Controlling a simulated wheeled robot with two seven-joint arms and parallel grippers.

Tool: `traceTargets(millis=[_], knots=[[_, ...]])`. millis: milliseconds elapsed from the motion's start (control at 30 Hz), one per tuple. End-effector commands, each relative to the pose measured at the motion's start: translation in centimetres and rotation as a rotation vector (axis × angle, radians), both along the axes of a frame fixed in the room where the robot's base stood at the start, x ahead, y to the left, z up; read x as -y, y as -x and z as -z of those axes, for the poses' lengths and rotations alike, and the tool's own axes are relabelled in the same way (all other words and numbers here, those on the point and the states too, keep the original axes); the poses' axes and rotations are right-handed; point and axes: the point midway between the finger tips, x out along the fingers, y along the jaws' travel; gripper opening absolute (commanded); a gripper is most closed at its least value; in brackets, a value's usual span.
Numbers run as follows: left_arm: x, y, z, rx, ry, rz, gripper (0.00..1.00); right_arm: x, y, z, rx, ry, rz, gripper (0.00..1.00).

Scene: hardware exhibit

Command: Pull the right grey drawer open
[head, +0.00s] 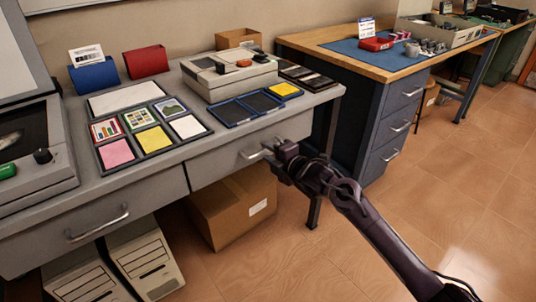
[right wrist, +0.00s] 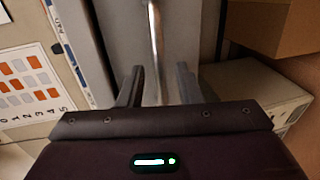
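The right grey drawer (head: 215,172) sits under the grey bench top, and its front looks flush with the bench. Its metal bar handle (head: 250,154) is near the front's right part. My right gripper (head: 269,150) is at the right end of this handle. In the right wrist view, the handle (right wrist: 155,40) runs down between the two spread fingers (right wrist: 158,88), with a gap on each side. The fingers do not appear to press on the bar. The drawer front (right wrist: 184,30) shows behind it. My left gripper is in neither view.
The left grey drawer (head: 95,215) is beside it. A cardboard box (head: 235,208) and pale computer cases (head: 146,262) stand on the floor below. A blue drawer cabinet (head: 385,135) stands to the right. The tiled floor (head: 440,180) in front is clear.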

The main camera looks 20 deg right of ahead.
Motion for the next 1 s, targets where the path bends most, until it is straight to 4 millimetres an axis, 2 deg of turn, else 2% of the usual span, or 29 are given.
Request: traceTargets(millis=[100,367,600,1000], knots=[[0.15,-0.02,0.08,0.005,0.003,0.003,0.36,-0.28,-0.61,0.12,0.001,-0.001,-0.001,0.31],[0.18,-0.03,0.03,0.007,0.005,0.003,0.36,-0.27,-0.69,0.15,0.000,0.000,0.000,0.31],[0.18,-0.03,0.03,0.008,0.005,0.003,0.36,-0.26,-0.69,0.15,0.000,0.000,0.000,0.00],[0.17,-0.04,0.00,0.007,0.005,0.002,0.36,-0.24,-0.67,0.17,-0.001,0.000,0.000,0.00]])
